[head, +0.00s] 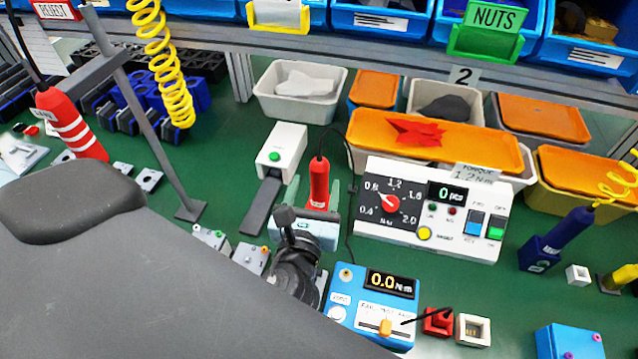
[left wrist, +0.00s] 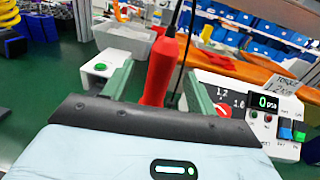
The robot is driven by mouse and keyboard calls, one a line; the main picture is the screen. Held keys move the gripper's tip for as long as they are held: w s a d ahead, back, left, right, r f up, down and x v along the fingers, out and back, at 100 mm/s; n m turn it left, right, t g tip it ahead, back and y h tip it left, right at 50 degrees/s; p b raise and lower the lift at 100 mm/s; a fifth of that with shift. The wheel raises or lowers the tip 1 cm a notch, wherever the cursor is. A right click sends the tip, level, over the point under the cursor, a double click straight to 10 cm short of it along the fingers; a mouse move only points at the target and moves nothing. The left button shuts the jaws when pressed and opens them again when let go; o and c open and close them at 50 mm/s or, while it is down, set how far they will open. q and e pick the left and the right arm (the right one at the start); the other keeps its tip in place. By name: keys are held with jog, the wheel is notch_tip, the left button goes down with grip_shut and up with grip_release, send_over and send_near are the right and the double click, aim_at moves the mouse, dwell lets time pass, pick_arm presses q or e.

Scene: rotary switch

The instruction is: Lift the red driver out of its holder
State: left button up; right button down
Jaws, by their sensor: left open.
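The red driver (head: 319,182) stands upright, with a black cord rising from its top. It also shows in the left wrist view (left wrist: 160,66), where it leans slightly in the picture. My left gripper (head: 318,190) is open, with its green fingers on either side of the driver. In the left wrist view the gripper (left wrist: 161,78) shows a gap between each finger and the driver. The driver's lower end and its holder are hidden behind the gripper body. My right gripper is not in view.
A white torque box with a dial (head: 430,207) stands right of the driver. A white box with a green button (head: 282,150) stands to its left. A blue meter (head: 372,305) is in front. Orange-lidded bins (head: 460,150) line the back. A grey post (head: 150,120) rises at left.

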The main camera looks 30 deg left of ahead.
aim_at(318, 181)
pick_arm(q)
jog(key=x, duration=0.4)
jog(key=shift+w+f, duration=0.15)
jog(key=shift+w, duration=0.05)
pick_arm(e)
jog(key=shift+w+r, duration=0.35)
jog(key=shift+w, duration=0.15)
pick_arm(q)
jog(key=c, duration=1.2)
grip_shut()
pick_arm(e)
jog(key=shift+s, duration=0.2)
